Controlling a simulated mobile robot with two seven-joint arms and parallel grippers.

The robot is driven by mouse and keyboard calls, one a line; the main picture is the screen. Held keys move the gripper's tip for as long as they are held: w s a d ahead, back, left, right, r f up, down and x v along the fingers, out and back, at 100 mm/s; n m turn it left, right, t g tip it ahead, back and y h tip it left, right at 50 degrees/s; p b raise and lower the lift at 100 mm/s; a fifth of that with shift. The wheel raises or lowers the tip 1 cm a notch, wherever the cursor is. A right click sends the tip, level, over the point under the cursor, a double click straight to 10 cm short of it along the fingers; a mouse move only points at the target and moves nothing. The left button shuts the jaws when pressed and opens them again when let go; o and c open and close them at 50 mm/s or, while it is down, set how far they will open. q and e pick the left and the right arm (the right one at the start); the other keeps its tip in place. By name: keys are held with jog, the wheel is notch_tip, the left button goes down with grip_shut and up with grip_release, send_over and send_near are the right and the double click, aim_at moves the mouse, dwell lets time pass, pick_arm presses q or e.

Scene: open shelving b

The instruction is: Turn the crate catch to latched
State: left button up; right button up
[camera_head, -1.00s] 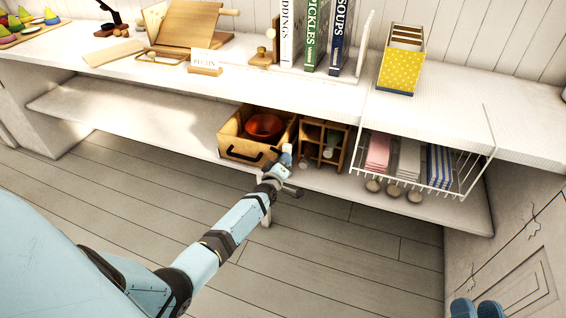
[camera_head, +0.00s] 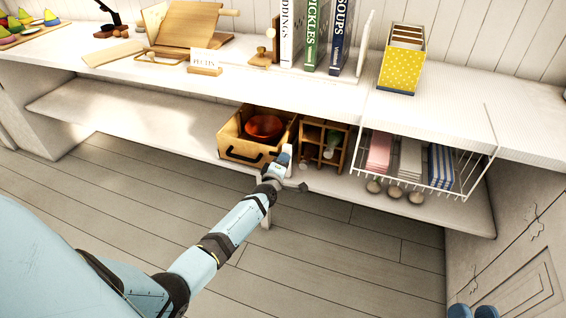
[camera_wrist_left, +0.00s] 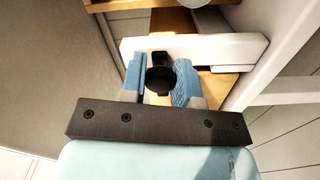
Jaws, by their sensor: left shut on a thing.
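The wooden crate (camera_head: 232,147) with a black front handle and an orange-red bowl inside sits on the low shelf. My left gripper (camera_head: 285,156) is at its right front corner, at the shelf edge. A white bar (camera_wrist_left: 215,49) lies just beyond the knob. The hand hides the catch in the head view, and I cannot tell its position. My right gripper (camera_head: 473,312) shows only as two separated blue fingertips at the bottom edge.
A wooden divided box (camera_head: 325,146) stands right of the crate. A white wire basket (camera_head: 455,188) with folded cloths is further right, with several round knobs below its front. The shelf left of the crate is bare (camera_head: 130,125). The countertop (camera_head: 310,95) overhangs the shelf.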

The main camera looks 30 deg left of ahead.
pick_arm(q)
jog(key=o, duration=0.9)
pick_arm(e)
jog(key=shift+r, duration=0.1)
pick_arm(q)
jog(key=p+v, duration=0.4)
jog(key=v, duration=1)
jog(key=shift+a+f, duration=0.1)
pick_arm(e)
jog(key=r, duration=0.1)
jog(key=d+r+t, duration=0.1)
jog(key=shift+r+m+h, duration=0.3)
jog(key=shift+r+h, duration=0.1)
pick_arm(q)
jog(key=shift+a, duration=0.1)
pick_arm(e)
jog(key=shift+a, duration=0.1)
